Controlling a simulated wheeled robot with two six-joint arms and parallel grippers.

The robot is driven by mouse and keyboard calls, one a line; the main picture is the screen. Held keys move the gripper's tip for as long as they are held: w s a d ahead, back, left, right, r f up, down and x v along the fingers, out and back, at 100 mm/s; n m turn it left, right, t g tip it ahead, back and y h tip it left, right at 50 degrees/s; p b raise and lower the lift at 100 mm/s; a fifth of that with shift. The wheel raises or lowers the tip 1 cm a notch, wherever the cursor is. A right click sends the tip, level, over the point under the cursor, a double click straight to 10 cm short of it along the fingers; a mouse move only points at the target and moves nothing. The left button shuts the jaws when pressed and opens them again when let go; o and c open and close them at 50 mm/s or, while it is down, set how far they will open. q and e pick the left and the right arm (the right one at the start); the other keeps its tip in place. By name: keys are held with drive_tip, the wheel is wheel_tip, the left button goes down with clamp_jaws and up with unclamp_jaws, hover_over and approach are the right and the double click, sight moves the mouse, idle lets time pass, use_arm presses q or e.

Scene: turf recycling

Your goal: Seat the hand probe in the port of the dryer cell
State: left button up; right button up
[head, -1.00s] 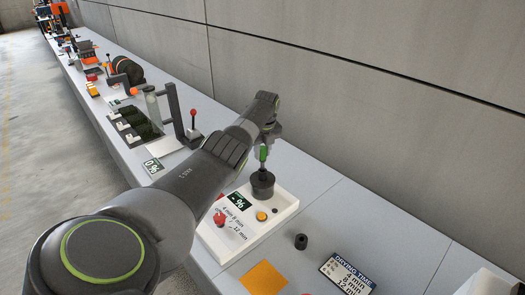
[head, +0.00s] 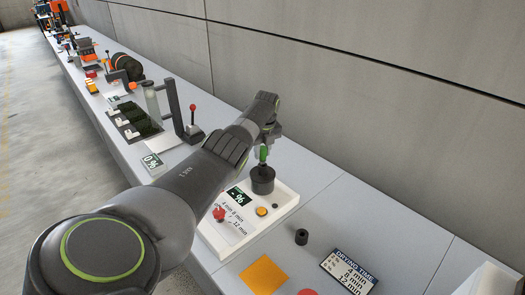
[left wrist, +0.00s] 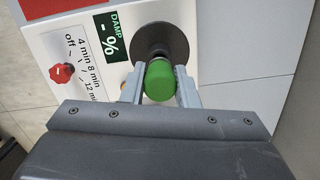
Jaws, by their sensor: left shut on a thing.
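The hand probe has a green handle (head: 263,153). My left gripper (head: 265,146) is shut on it and holds it upright over the dark round cell (head: 262,182) on the white dryer unit (head: 286,206). In the left wrist view the green handle (left wrist: 160,80) sits between the two fingers, overlapping the near edge of the dark cell (left wrist: 158,44). The probe's lower end is mostly hidden, so I cannot tell whether it is in the port. The unit's display (left wrist: 114,36) reads "DAMP -%". My right gripper is out of view.
The unit has a red knob (head: 219,214) and a yellow button (head: 261,211). A small black cylinder (head: 301,237), an orange square (head: 264,275) and a drying-time sign (head: 348,270) lie nearer. A red-topped lever (head: 193,120) stands farther left. The wall (head: 400,110) runs behind the bench.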

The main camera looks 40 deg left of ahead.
use_arm(q)
drive_tip(key=shift+f+b, duration=0.35)
drive_tip(key=shift+f, duration=0.15)
drive_tip(key=o, duration=1.1)
drive_tip(key=shift+r, duration=0.1)
drive_tip(key=shift+r, duration=0.65)
drive_tip(key=r+b, duration=0.1)
drive_tip(key=r, duration=0.4)
drive_tip(key=d+r, duration=0.1)
drive_tip(key=r, duration=0.4)
drive_tip(key=d+r+b, duration=0.1)
drive_tip(key=r, duration=0.5)
drive_tip(key=shift+s+b, duration=0.35)
drive_tip(key=shift+s, duration=0.05)
drive_tip(key=shift+f, duration=0.1)
